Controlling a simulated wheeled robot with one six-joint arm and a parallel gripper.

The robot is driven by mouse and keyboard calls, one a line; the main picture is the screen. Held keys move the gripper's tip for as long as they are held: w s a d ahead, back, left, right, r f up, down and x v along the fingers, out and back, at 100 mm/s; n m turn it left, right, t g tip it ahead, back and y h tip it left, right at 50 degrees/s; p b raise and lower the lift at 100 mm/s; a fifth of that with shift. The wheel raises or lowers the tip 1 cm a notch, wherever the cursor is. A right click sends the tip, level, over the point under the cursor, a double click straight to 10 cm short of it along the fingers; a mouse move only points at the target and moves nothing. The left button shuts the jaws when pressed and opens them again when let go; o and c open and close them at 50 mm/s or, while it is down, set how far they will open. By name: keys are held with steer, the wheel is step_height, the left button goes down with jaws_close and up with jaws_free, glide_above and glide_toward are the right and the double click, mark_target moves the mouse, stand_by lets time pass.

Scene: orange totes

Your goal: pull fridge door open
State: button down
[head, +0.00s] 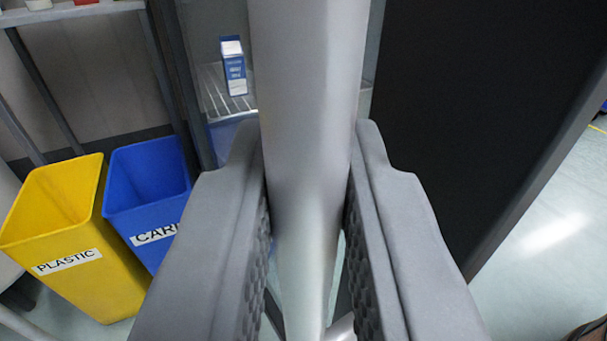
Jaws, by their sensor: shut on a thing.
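My gripper (311,150) is shut on the light grey fridge handle (306,70), a long bar running from the top edge down through the middle of the view. One dark grey padded finger lies along each side of the bar. Behind the handle is the fridge (205,50), with a wire shelf (216,98) inside. A blue and white carton (234,70) stands upright on that shelf.
A yellow bin (95,270) labelled PLASTIC and a blue bin (150,195) with a partly hidden label stand at left. A shelf rack (75,10) is at upper left. A large black panel (470,90) fills the right.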

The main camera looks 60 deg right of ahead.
steer(key=shift+w+a, duration=0.3)
steer(key=shift+a, duration=0.1)
steer(key=c, duration=1.5)
jaws_free()
steer(key=shift+o, duration=0.2)
steer(key=v, duration=1.7)
steer(key=shift+a, duration=0.2)
steer(key=shift+f, duration=0.1)
